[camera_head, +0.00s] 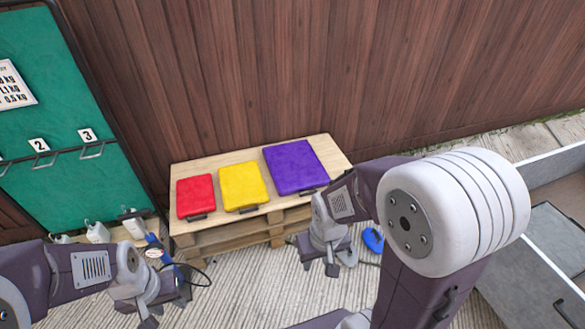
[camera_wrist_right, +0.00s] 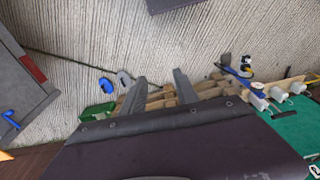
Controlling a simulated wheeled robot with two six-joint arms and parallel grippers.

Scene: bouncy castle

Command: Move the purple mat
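The purple mat (camera_head: 295,167) lies flat at the right end of a wooden pallet (camera_head: 230,241) with a light top, against the wooden wall. A dark handle shows on its front edge. My right gripper (camera_head: 338,266) is in front of the pallet, below and right of the mat, and not touching it. In the right wrist view its two fingers (camera_wrist_right: 160,88) are apart with nothing between them. The mat cannot be made out in that view. My left gripper (camera_head: 168,306) is at the lower left, away from the mat, with its fingers apart and empty.
A yellow mat (camera_head: 243,186) and a red mat (camera_head: 195,196) lie left of the purple one. A grey container (camera_head: 545,255) stands at the right. A blue object (camera_head: 373,240) lies on the floor by my right gripper. White bottles (camera_head: 97,232) stand by the green board (camera_head: 50,110).

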